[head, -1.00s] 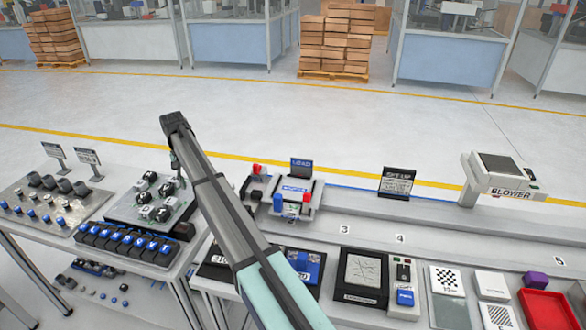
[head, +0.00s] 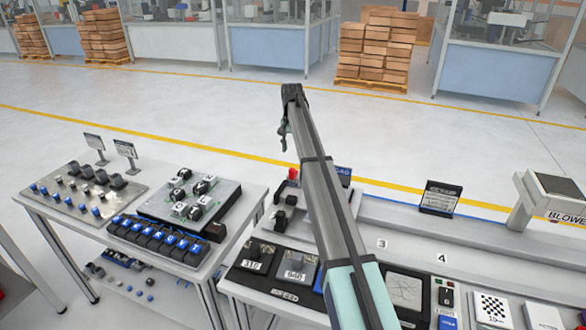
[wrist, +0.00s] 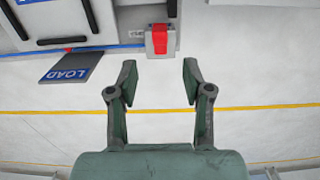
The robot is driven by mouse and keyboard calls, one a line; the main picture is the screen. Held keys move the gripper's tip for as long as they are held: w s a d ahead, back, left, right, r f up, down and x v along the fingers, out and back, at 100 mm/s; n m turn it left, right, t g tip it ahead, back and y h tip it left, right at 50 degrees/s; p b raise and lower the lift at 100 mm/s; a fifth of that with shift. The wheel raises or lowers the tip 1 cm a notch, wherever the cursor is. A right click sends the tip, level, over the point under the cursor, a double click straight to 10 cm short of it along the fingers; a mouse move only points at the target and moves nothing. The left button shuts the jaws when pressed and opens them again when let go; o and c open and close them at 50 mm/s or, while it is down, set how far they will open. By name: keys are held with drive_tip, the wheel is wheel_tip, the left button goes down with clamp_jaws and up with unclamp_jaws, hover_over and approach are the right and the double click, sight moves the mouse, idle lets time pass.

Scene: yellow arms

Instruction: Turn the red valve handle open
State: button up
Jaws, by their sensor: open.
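A small red part (head: 292,174), which looks like the red valve handle, shows just left of my arm in the head view. In the wrist view the red handle (wrist: 160,38) sits on a small grey block at the top centre, beside a larger grey device. My gripper (wrist: 159,75) is open and empty, its two fingers spread on either side of the line toward the handle and apart from it. In the head view my gripper (head: 284,132) hangs from the arm's far end, above and beyond the red part. My arm hides much of the device at that station.
A LOAD sign (wrist: 70,75) stands near the handle and is partly hidden by my arm in the head view. A table with switch panels (head: 190,200) is at left. A SETUP sign (head: 440,197) and a blower (head: 550,195) are at right. Open floor lies behind.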

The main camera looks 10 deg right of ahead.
sight(292, 169)
wheel_tip(292, 169, down, 11)
drive_tip(key=p, duration=0.2)
drive_tip(key=shift+r+p, duration=0.2)
drive_tip(key=shift+p, duration=0.2)
clamp_jaws()
